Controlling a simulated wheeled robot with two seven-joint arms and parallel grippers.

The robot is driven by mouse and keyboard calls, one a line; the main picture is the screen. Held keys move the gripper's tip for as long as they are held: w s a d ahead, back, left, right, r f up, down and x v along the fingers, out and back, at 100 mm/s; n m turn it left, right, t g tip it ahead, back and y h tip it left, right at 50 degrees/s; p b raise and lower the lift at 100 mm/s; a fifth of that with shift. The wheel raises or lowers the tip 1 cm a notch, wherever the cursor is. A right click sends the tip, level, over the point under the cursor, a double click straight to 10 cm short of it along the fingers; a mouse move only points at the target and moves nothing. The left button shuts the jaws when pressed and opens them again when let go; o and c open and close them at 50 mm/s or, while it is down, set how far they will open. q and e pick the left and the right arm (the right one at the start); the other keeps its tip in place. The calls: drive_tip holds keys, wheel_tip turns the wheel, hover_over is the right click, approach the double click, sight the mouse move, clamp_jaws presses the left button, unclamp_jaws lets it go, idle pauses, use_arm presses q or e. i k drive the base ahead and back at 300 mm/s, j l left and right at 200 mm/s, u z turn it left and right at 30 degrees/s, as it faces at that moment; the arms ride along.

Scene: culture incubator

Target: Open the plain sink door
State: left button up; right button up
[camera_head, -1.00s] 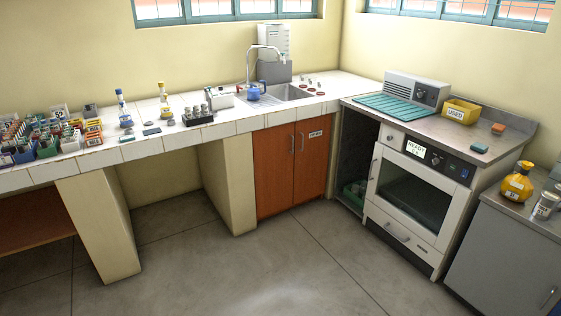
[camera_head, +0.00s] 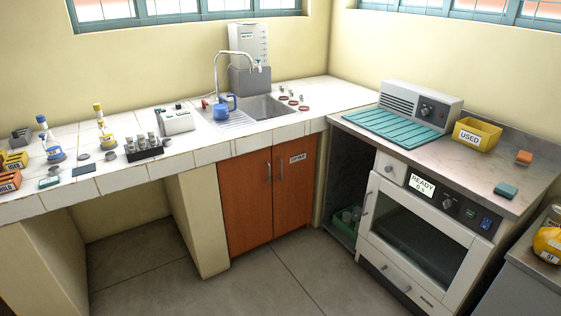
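The sink cabinet stands under the tiled counter in the corner and has two orange-brown doors, both shut. The left one is the plain sink door (camera_head: 247,208); no label shows on it. It has a vertical metal handle (camera_head: 268,172) near its right edge. The right sink door (camera_head: 295,195) carries a small white label (camera_head: 298,158) and has its own handle near its left edge. Neither of my grippers shows in the view.
The floor (camera_head: 270,285) in front of the sink doors is clear. A white incubator (camera_head: 415,240) stands to the right, past an open shelf space. A counter support (camera_head: 200,222) stands left of the plain door. The sink (camera_head: 262,107) is above.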

sight(244, 180)
drive_tip(key=i+l, duration=0.2)
drive_tip(key=i, duration=0.3)
drive_tip(key=i+l, duration=0.2)
drive_tip(key=i, duration=0.3)
drive_tip(key=i+l, duration=0.15)
drive_tip(key=i, duration=0.35)
drive_tip(key=i+l+z, duration=0.1)
drive_tip(key=i, duration=0.4)
drive_tip(key=l, duration=0.1)
